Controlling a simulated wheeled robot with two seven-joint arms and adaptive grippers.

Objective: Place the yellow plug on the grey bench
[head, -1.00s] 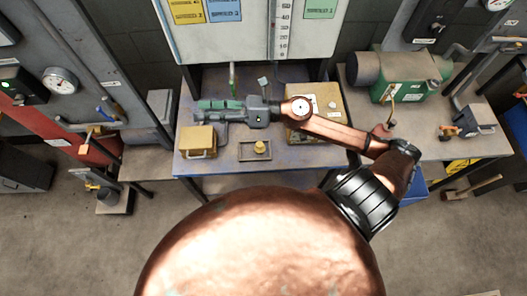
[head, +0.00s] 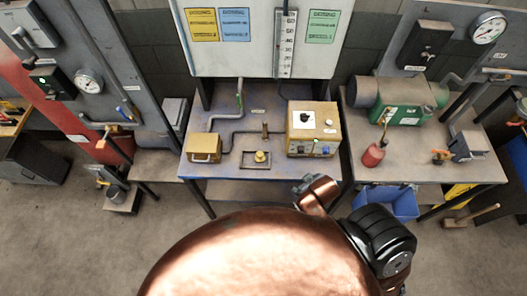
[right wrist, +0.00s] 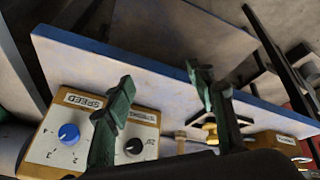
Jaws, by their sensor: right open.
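The yellow plug (head: 261,156) stands in a small dark square frame (head: 246,165) on the blue-topped middle bench (head: 222,190). A grey-brown bench (head: 420,172) stands to the right. In the right wrist view my right gripper (right wrist: 160,78) is open, with nothing between its dark green fingers. A yellow piece (right wrist: 210,125), likely the plug, shows partly hidden behind its right finger. In the head view only part of my folded right arm shows, and the gripper itself is hidden. My left gripper is in neither view.
A yellow control box (head: 313,128) with knobs and a smaller yellow box (head: 204,148) flank the plug. A short brown post (head: 265,131) stands behind it. The right bench holds a green motor (head: 400,112), a red can (head: 373,155) and a vise (head: 468,147).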

